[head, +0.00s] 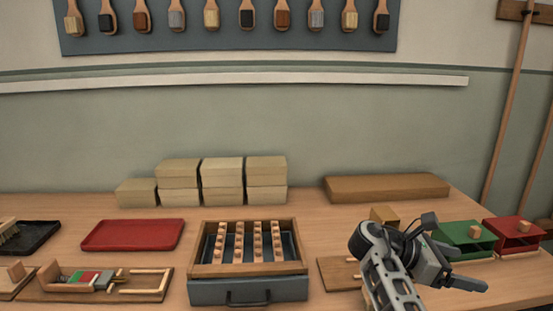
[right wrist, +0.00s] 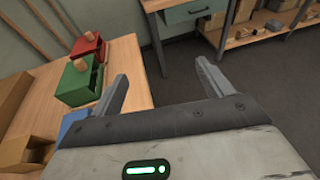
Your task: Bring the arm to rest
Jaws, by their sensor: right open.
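My right gripper (head: 457,259) is at the right of the bench in the head view, in front of a green box (head: 463,237) and a red box (head: 513,236). In the right wrist view its two fingers (right wrist: 162,92) are spread wide with nothing between them. That view also shows the green box (right wrist: 78,84) and the red box (right wrist: 88,50) to the left of the fingers, apart from them. My left gripper is in neither view.
The wooden bench (head: 335,219) holds a drawer unit with pegs (head: 247,291), a red tray (head: 133,235), a black tray (head: 38,236), a wooden jig (head: 150,295) and stacked tan blocks (head: 222,172). A long brown box (head: 387,188) lies at the back. Brushes hang on the wall board (head: 228,38).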

